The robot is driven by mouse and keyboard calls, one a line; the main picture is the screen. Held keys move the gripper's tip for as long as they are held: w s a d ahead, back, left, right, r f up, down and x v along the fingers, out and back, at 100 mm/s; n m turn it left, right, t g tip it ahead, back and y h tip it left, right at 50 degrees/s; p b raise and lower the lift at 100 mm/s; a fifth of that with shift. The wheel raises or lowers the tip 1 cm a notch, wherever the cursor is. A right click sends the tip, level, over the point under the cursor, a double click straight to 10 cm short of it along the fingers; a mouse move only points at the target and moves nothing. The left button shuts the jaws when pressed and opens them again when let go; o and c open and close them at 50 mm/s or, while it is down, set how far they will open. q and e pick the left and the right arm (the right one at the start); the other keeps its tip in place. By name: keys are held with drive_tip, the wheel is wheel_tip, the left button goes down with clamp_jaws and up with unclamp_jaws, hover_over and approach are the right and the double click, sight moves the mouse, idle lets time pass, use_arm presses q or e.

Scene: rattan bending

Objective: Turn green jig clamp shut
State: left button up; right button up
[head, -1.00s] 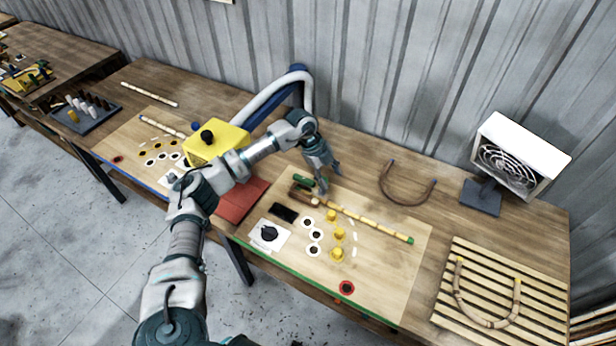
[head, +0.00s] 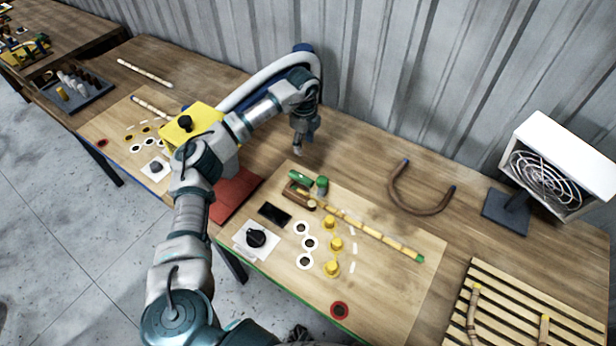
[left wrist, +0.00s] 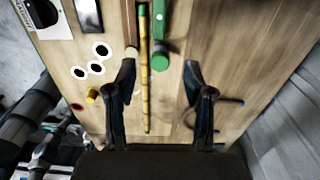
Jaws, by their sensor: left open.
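The green jig clamp (head: 301,177) sits at the back left of the pale jig board, with a round green knob (head: 322,184) at its right end. In the left wrist view the clamp's bar (left wrist: 160,25) runs about parallel to the rattan pole (left wrist: 146,90), with a small space between them. The pole (head: 370,232) lies straight, its left end at a brown wooden block (head: 298,195) beside the clamp. My left gripper (head: 298,150) is behind the clamp, apart from it, fingers pointing down. In the left wrist view the gripper (left wrist: 160,68) is open and empty. My right gripper is out of view.
Several yellow pegs (head: 335,244) stand in front of the pole. A black knob (head: 256,238) and a black pad (head: 274,213) are at the board's left. A bent rattan piece (head: 420,205), a heater (head: 548,175) and a slatted rack (head: 500,318) are to the right.

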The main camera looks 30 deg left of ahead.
sight(304, 178)
use_arm(q)
wheel_tip(304, 178, down, 17)
drive_tip(key=shift+a+f+p, duration=0.1)
drive_tip(key=shift+f+p, duration=0.05)
drive_tip(key=shift+p, duration=0.3)
drive_tip(key=shift+s, duration=0.1)
clamp_jaws()
